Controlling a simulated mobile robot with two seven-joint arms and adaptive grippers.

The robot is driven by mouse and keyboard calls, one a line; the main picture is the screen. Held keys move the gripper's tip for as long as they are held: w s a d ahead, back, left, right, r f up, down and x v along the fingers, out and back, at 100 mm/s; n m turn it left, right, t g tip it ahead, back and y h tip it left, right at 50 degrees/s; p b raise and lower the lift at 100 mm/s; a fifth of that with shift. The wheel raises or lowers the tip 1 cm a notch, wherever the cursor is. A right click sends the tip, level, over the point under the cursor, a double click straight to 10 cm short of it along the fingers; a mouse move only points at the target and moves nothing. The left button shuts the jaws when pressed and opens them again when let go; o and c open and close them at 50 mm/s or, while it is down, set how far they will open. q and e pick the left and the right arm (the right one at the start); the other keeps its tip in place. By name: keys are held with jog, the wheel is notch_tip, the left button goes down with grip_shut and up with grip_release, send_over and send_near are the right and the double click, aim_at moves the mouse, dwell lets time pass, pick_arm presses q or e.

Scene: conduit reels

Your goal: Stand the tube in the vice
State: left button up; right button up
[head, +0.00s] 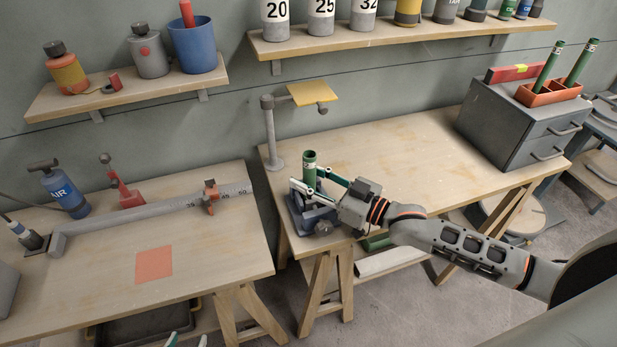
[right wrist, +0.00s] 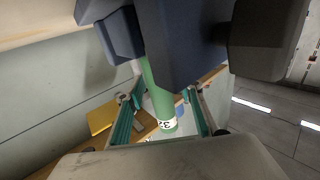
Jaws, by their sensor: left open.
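The green tube (head: 310,168) stands upright at the blue-grey vice (head: 298,212) on the front left corner of the right bench. In the right wrist view the tube (right wrist: 157,95) runs out from the dark blue vice jaws (right wrist: 185,45), its marked end free. My right gripper (head: 317,187) reaches in from the right. Its teal fingers (right wrist: 165,118) are spread on either side of the tube, with gaps showing. My left gripper (head: 187,341) is only partly in view at the bottom edge, its tips apart and empty. The tube's lower end is hidden.
A lamp-like post (head: 270,130) with a yellow plate stands behind the vice. A grey drawer cabinet (head: 490,125) carries an orange tray (head: 540,97) with two green tubes. The left bench holds a long measuring rail (head: 150,215). The right bench's middle is clear.

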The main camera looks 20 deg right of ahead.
jog(key=shift+s+a+f, duration=0.1)
jog(key=shift+s+f, duration=0.15)
jog(key=shift+f, duration=0.65)
jog(key=shift+w+r+p, duration=0.15)
jog(key=shift+r+p, duration=0.2)
jog(key=shift+r, duration=0.3)
jog(key=v, duration=1.1)
jog(key=shift+d+r, duration=0.4)
jog(key=shift+d, duration=0.05)
